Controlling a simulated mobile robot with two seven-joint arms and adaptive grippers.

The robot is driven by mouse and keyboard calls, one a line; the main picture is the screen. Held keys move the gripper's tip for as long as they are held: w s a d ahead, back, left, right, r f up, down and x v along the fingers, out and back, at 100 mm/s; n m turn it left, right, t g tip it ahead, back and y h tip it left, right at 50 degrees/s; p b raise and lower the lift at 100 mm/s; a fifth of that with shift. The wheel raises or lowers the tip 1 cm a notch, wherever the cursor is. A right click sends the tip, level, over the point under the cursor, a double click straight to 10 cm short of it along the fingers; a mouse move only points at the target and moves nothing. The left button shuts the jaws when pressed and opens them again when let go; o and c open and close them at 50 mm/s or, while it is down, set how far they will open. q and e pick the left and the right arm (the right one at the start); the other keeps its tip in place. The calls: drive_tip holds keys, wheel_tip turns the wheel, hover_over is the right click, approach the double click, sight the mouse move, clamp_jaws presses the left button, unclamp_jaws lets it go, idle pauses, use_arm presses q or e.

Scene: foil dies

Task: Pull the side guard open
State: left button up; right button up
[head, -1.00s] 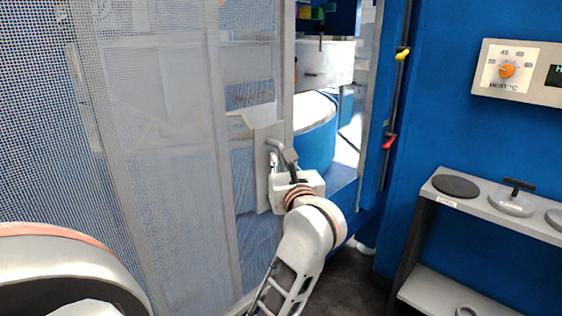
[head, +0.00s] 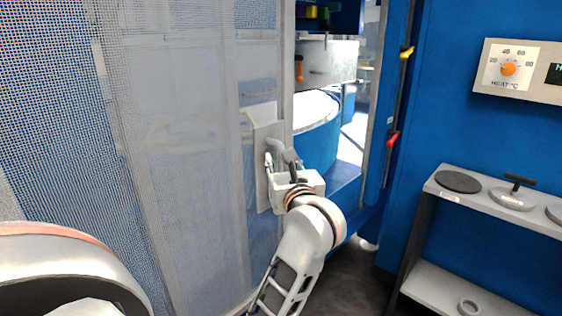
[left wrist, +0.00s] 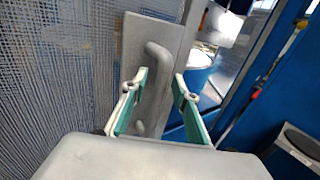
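The side guard is a grey mesh panel (head: 190,120) at the left of the head view. Its pale handle plate (head: 262,185) carries a bent grey bar handle (head: 275,148), which also shows in the left wrist view (left wrist: 157,75). My left gripper (head: 292,170) is at this handle. My right gripper is not in view.
Through the gap a blue drum (head: 320,145) and a grey box (head: 328,62) show. A blue post with yellow and red fittings (head: 391,138) borders the gap. At right are a heat dial panel (head: 515,70) and a grey shelf unit (head: 470,205) with round discs.

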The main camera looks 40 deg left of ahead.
use_arm(q)
drive_tip(key=v, duration=0.7)
drive_tip(key=shift+s+d, duration=0.2)
drive_tip(key=shift+d, duration=0.05)
idle(0.6)
